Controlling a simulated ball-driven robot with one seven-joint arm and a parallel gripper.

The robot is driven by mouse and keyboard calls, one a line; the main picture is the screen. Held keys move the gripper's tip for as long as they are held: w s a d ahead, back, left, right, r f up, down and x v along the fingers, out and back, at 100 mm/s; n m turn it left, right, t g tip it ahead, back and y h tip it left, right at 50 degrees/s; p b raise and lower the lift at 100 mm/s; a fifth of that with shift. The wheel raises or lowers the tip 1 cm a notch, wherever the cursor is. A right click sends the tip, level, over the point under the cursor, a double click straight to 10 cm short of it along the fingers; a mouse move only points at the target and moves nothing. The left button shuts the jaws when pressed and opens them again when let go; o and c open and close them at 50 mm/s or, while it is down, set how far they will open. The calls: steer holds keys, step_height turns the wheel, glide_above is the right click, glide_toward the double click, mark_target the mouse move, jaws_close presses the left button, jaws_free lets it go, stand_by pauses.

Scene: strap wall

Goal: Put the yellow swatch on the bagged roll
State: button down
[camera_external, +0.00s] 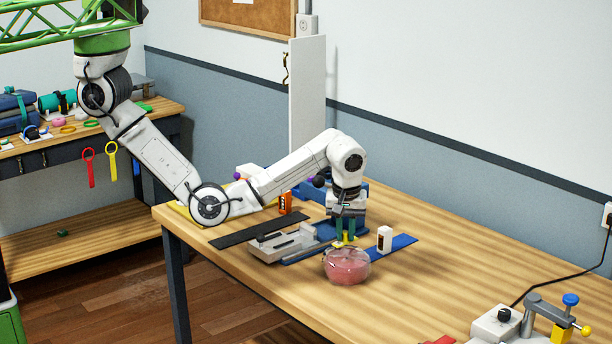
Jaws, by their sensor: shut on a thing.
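The bagged roll (347,267) is a pink roll in a clear bag near the front edge of the wooden table. My gripper (346,236) points down just behind and above the bagged roll. It is shut on a small yellow thing, which looks like the yellow swatch (342,242). The swatch shows between and below the fingertips, at the upper rear edge of the bag. I cannot tell whether it touches the bag. The fingers hide part of the swatch.
A grey metal fixture (283,243) stands left of the roll. A blue strap (402,242) with a white block (384,239) lies to the right. A black strap (240,231) and an orange box (285,203) lie left. A clamp device (540,320) stands front right. The table's right middle is clear.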

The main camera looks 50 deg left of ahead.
mark_target(347, 241)
steer(key=shift+w+d+f, duration=0.1)
steer(key=shift+w+f, duration=0.15)
steer(key=shift+f, duration=0.1)
steer(key=shift+f+p, duration=0.35)
steer(key=shift+f, duration=1.1)
steer(key=c, duration=1)
jaws_free()
steer(key=shift+f, duration=0.1)
steer(key=shift+c, duration=0.2)
steer(key=shift+d+r, duration=0.1)
steer(key=shift+r, duration=0.45)
step_height(347, 241, up, 11)
steer(key=s+d+p, duration=0.1)
steer(key=p, duration=0.3)
steer(key=shift+p, duration=0.35)
steer(key=shift+s+d, duration=0.1)
